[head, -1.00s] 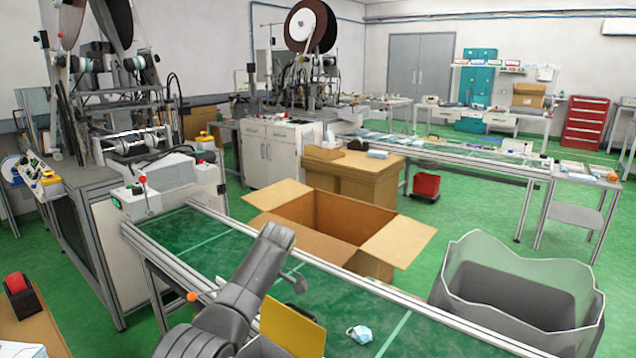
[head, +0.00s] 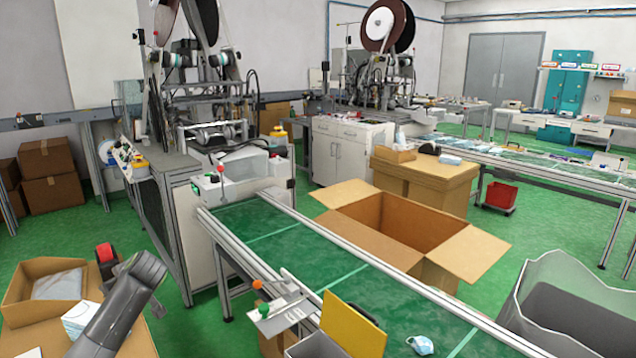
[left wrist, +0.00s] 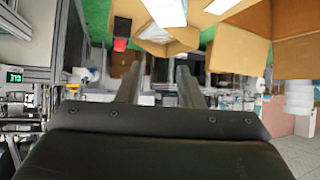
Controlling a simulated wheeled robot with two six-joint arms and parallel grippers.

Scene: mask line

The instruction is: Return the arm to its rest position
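My left arm (head: 112,318) comes in at the bottom left of the head view, over the side table with the cardboard boxes. Its fingers cannot be made out clearly there. In the left wrist view my left gripper (left wrist: 159,70) shows two dark fingers standing apart with nothing held between them. My right gripper is in no view. A pale blue mask (head: 421,345) lies on the green conveyor (head: 345,278), well to the right of my left arm.
An open carton (head: 45,290) and a red tape dispenser (head: 106,255) are close to my left arm. A large open box (head: 395,222) stands behind the conveyor, with a grey bin (head: 560,315) at right. A yellow panel (head: 352,330) stands at the conveyor's near edge.

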